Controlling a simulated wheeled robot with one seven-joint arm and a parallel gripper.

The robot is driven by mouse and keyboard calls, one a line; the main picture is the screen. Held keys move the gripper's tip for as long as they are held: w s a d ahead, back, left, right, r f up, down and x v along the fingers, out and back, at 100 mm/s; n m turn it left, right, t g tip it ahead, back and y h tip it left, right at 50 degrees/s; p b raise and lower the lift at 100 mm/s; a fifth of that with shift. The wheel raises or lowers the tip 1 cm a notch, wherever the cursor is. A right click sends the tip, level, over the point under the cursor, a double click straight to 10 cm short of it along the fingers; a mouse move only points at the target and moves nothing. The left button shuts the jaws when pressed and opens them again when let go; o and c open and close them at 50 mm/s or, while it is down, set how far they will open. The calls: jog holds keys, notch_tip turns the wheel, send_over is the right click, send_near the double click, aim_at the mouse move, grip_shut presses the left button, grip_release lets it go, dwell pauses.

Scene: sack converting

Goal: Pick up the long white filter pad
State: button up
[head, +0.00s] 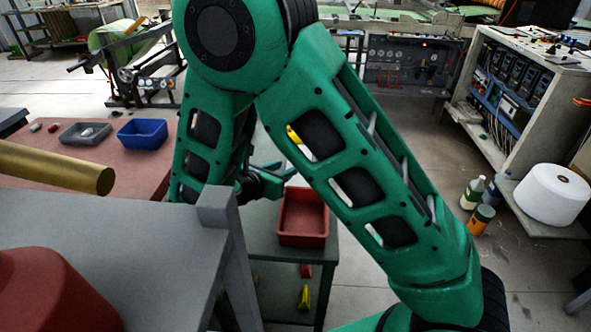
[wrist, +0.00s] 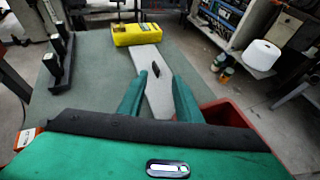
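The long white filter pad (wrist: 147,58) lies on the green tabletop in the wrist view, running from the yellow box toward me. The pad's near end is hidden by my gripper.
A yellow box (wrist: 137,33) stands at the pad's far end. A red tray (wrist: 228,112) is right of my fingers; it also shows in the head view (head: 303,218). A dark rack (wrist: 62,60) stands at left. A white spool (head: 551,194) sits on a low shelf at right.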

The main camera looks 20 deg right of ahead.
jog(key=shift+w+a+f+n, duration=0.1)
jog(key=shift+a+f+n, duration=0.05)
jog(key=shift+a+n, duration=0.2)
jog(key=shift+w+d+f, duration=0.15)
jog(key=shift+w, duration=0.1)
jog(key=x, duration=1)
jog(key=shift+w, duration=0.1)
grip_shut()
